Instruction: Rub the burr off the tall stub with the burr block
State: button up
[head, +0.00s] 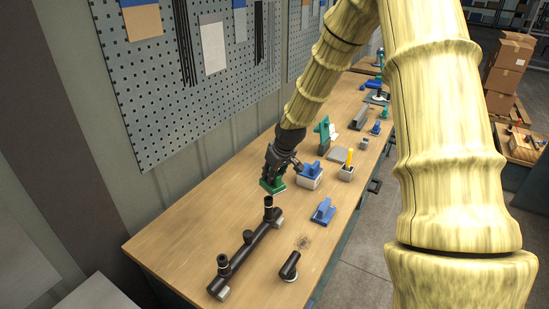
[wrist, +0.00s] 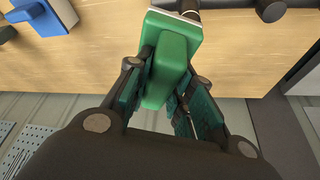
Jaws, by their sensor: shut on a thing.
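My gripper (head: 279,170) is shut on a green block (head: 272,185), which I take to be the burr block. The block hangs above the wooden bench, just beyond the dark pipe (head: 246,246). In the wrist view the green block (wrist: 172,66) sits between the fingers, with a pale plate at its far end. I cannot make out a burr, or whether block and stub touch.
A loose dark elbow piece (head: 290,266) lies right of the pipe. A blue piece (head: 323,211) and a blue-topped grey box (head: 310,178) are to the right of my gripper. The bench's left side (head: 190,235) is bare.

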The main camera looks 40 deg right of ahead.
jog(key=shift+s+a+r+p, duration=0.1)
jog(key=shift+r+p, duration=0.15)
jog(key=shift+r, duration=0.35)
jog(key=shift+s+a+r+p, duration=0.1)
jog(key=shift+r+p, duration=0.15)
jog(key=shift+r, duration=0.35)
jog(key=shift+w+d+r+p, duration=0.1)
jog(key=shift+w+r+p, duration=0.05)
jog(key=shift+r+p, duration=0.7)
jog(key=shift+r, duration=0.8)
